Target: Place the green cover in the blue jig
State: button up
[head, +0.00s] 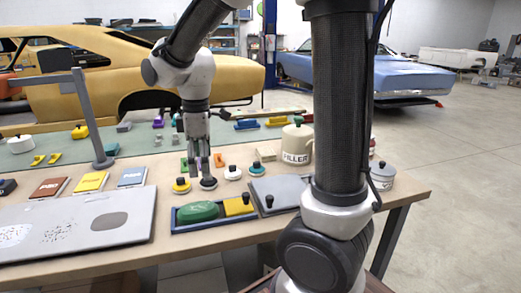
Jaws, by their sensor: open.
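My gripper (197,167) points down over the table with its jaws open, and nothing shows between them. A small green piece (184,164) stands at its left, partly behind the fingers. A larger green oval piece (198,211) lies in a shallow blue tray (177,226) nearer the front edge, beside a yellow block (238,206). A small blue block (246,125) lies farther back on the table. I cannot tell from this view which green piece is the cover or which blue thing is the jig.
Several round-knobbed pucks, among them a yellow one (181,185) and a white one (232,172), surround my gripper. A cream filler can (297,145) stands to the right.

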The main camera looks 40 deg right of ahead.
jog(key=s+d+r+m+t, duration=0.2)
jog(key=s+d+r+m, duration=0.1)
jog(key=s+d+m, duration=0.3)
jog(key=s+d+r+m+t, duration=0.1)
jog(key=s+d+r+m, duration=0.3)
jog(key=s, duration=0.7)
jog(key=d+m, duration=0.2)
jog(key=m, duration=0.1)
jog(key=shift+s+d+r+t, duration=0.2)
jog(key=shift+s+d+t, duration=0.05)
jog(key=shift+d+t, duration=0.15)
